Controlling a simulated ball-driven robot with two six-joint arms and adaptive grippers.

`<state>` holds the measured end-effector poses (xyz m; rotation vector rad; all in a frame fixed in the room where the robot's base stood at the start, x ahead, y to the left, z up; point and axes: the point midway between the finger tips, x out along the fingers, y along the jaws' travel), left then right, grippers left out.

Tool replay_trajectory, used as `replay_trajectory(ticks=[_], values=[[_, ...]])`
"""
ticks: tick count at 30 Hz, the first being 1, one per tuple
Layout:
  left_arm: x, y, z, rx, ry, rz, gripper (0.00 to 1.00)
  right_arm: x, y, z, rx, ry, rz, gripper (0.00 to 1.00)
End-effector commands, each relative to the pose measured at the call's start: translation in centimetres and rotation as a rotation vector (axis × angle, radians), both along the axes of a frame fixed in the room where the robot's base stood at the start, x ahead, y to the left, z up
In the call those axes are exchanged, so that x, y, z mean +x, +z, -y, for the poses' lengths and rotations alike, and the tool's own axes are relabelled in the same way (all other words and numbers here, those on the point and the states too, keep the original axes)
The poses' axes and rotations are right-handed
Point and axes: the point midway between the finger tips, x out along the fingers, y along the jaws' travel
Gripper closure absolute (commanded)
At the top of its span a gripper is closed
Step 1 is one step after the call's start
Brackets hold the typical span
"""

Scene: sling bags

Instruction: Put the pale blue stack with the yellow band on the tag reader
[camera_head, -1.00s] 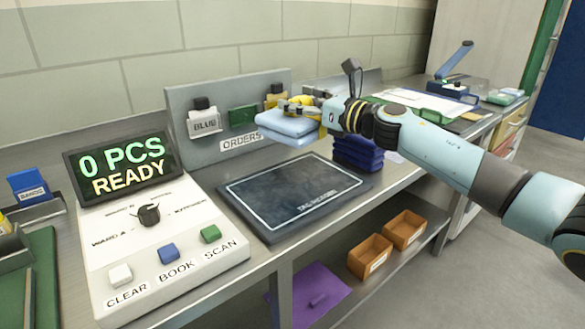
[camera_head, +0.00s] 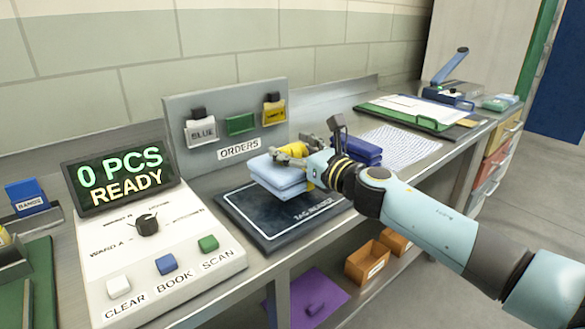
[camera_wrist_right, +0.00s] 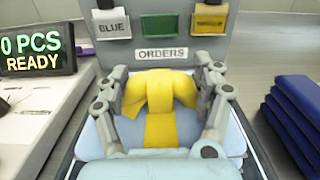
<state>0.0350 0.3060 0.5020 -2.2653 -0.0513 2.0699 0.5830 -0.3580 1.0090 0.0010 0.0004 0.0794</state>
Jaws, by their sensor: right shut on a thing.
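The pale blue stack (camera_head: 276,177) with its yellow band is over the back part of the dark tag reader (camera_head: 292,233). I cannot tell whether it touches the pad. My right gripper (camera_head: 297,151) is shut on the stack at its yellow band. In the right wrist view the two fingers (camera_wrist_right: 160,95) stand on either side of the bunched yellow band (camera_wrist_right: 160,128), with pale blue cloth below. The tag reader is mostly hidden there. My left gripper is not in view.
The control box (camera_head: 155,255) with its display "0 PCS READY" (camera_head: 121,178) stands left of the reader. The orders board (camera_head: 228,125) is behind. A dark blue stack (camera_head: 362,152) lies to the right. Orange bins (camera_head: 368,262) sit on the lower shelf.

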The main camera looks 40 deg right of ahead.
Motion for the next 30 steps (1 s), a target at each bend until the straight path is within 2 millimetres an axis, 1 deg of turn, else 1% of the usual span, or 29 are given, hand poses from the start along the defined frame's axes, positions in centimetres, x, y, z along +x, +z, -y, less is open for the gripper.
replay_trajectory(ticks=[2, 9, 11, 18, 22, 23, 28, 30], values=[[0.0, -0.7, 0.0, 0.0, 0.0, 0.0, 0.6, 0.0, -0.6, 0.0, 0.0, 0.0, 0.003, 0.91], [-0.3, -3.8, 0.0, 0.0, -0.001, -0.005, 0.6, 0.1, -3.9, 0.0, -0.001, 0.001, 0.001, 0.91], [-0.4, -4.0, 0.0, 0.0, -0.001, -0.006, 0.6, 0.1, -4.0, 0.0, 0.0, 0.001, 0.002, 0.91], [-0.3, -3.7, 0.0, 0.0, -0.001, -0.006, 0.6, 0.1, -3.7, 0.0, -0.001, 0.001, 0.003, 0.91], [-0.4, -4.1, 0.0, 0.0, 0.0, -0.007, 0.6, 0.1, -4.1, 0.0, -0.001, 0.001, 0.003, 0.91], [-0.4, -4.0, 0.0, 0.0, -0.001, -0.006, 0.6, 0.0, -4.2, 0.0, 0.0, 0.0, 0.0, 0.31], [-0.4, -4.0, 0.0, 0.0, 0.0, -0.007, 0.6, 0.0, -4.1, 0.0, 0.0, 0.0, 0.0, 0.08], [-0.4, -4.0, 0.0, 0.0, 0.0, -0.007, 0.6, 0.0, -4.1, 0.0, 0.0, 0.0, 0.0, 0.07]])
